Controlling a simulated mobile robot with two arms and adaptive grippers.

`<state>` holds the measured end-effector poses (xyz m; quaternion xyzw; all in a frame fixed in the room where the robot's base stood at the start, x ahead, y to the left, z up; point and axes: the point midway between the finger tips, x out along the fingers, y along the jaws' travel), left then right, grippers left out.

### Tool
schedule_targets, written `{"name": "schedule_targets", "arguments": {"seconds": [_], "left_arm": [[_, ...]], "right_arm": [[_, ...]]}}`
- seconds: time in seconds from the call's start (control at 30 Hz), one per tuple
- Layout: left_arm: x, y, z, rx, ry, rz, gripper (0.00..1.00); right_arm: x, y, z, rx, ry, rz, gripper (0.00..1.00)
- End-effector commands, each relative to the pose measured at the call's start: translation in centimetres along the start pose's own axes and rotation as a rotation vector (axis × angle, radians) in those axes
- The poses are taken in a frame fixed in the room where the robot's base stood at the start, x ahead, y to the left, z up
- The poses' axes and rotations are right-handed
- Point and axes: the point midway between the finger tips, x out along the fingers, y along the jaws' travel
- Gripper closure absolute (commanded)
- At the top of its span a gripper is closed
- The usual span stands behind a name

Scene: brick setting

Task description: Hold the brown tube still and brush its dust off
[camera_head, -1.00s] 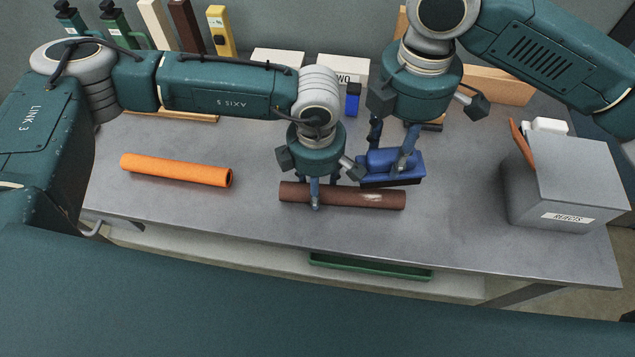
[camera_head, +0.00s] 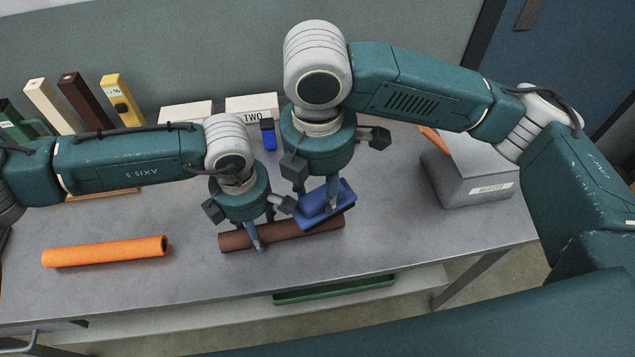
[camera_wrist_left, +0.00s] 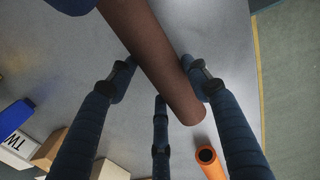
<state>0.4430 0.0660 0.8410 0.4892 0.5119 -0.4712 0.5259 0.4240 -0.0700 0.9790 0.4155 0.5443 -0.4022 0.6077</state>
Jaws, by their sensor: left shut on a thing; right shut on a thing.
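The brown tube (camera_head: 235,241) lies on the grey table. My left gripper (camera_head: 257,238) is shut on its left part; the left wrist view shows the tube (camera_wrist_left: 155,55) between the fingers (camera_wrist_left: 163,85). My right gripper (camera_head: 318,200) is shut on a blue brush (camera_head: 328,208), which is tilted over the tube's right end and hides part of it. The brush's dark underside is at or just above the tube; I cannot tell if it touches. A blue edge, likely the brush (camera_wrist_left: 72,5), shows in the left wrist view. No dust is visible now.
An orange tube (camera_head: 105,252) lies to the left. A grey rejects box (camera_head: 465,175) stands at the right. White boxes, one marked TWO (camera_head: 250,106), and a small blue item (camera_head: 268,135) stand behind the grippers. A green tray (camera_head: 335,289) is below the table's front edge.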

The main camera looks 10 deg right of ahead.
Motion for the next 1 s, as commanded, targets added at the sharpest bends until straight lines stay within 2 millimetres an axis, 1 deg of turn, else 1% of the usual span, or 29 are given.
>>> {"name": "schedule_targets", "arguments": {"seconds": [0.03, 0.13, 0.3, 0.4, 0.57, 0.77, 1.0], "left_arm": [[0.4, -0.2, -0.4, -0.004, 0.010, -0.007, 0.87], [0.4, -0.3, -0.4, -0.003, 0.010, -0.008, 0.87], [0.4, -0.3, -0.3, -0.004, 0.008, -0.008, 0.87], [0.4, -0.3, -0.2, -0.004, 0.007, -0.008, 0.87], [0.4, -0.3, -0.2, -0.002, 0.005, -0.008, 0.87], [0.4, -0.3, -0.1, -0.001, 0.004, -0.008, 0.87], [0.3, -0.3, -0.1, 0.001, 0.002, -0.008, 0.87]], "right_arm": [[0.8, -0.7, -0.2, -0.028, -0.009, 0.013, 0.98], [1.9, -1.6, 0.1, -0.068, -0.039, 0.047, 0.98], [2.2, -4.7, -2.0, -0.164, -0.050, 0.079, 0.98], [2.4, -6.4, -2.8, -0.206, -0.054, 0.091, 0.98], [2.5, -8.3, -3.7, -0.255, -0.059, 0.109, 0.98], [1.9, -6.7, -4.0, -0.369, -0.067, 0.150, 0.98], [0.1, -4.2, -4.8, -0.558, -0.070, 0.220, 0.98]]}}
